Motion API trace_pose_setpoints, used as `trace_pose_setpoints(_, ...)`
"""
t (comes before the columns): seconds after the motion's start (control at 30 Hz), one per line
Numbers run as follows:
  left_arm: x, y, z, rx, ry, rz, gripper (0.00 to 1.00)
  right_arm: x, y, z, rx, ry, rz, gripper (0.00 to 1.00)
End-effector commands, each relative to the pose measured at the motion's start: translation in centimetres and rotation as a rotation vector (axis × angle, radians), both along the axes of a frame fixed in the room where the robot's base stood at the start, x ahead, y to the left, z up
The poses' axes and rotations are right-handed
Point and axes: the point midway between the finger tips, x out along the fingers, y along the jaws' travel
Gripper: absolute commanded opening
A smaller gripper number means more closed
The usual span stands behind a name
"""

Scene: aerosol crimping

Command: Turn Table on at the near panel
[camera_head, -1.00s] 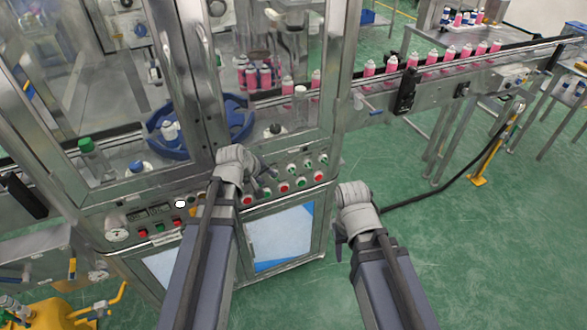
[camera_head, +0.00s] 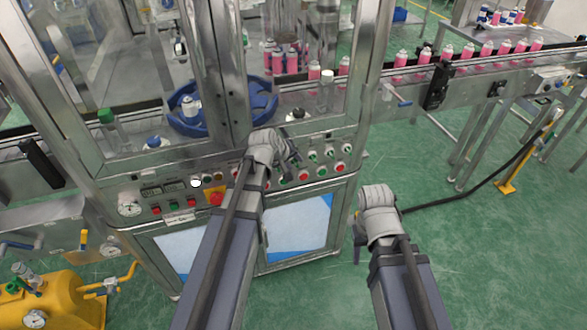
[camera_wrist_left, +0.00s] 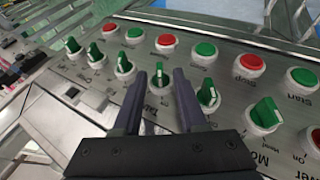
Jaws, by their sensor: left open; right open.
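The near panel (camera_head: 228,196) is the metal control strip along the front of the glazed machine, with red and green buttons and knobs. My left gripper (camera_head: 292,156) is at this panel. In the left wrist view its fingers (camera_wrist_left: 161,82) are open, with a green-handled knob (camera_wrist_left: 161,76) showing between the tips. A partly covered label by that knob seems to read Table. Contact with the knob cannot be told. Another green knob (camera_wrist_left: 208,94) stands just right of the fingers. My right gripper (camera_head: 358,240) hangs over the floor, right of the machine.
Further green knobs (camera_wrist_left: 123,65) stand close on the left, and one (camera_wrist_left: 265,114) on the right. Red (camera_wrist_left: 166,43) and green push buttons line the row behind. A conveyor with pink cans (camera_head: 447,52) runs right. A yellow tank (camera_head: 70,303) stands lower left.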

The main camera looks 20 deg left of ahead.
Motion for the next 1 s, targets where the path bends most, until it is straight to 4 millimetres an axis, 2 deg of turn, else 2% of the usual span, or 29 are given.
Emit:
trace_pose_setpoints(0.03, 0.29, -0.07, -0.49, 0.0, 0.0, 0.0, 0.41, 0.0, 0.0, -0.49, 0.0, 0.0, 0.0, 0.5)
trace_pose_setpoints(0.3, 0.31, -0.1, -0.38, 0.0, 0.0, 0.0, 0.41, 0.0, 0.0, -0.38, 0.0, 0.0, 0.0, 0.5)
trace_pose_setpoints(0.7, 0.29, -0.08, -0.4, 0.001, 0.001, 0.0, 0.0, 0.0, 0.0, -0.38, 0.0, 0.0, 0.0, 0.5)
trace_pose_setpoints(1.0, 0.29, -0.08, -0.4, 0.001, 0.001, 0.0, 0.0, 0.0, 0.0, -0.39, 0.0, 0.0, 0.0, 0.5)
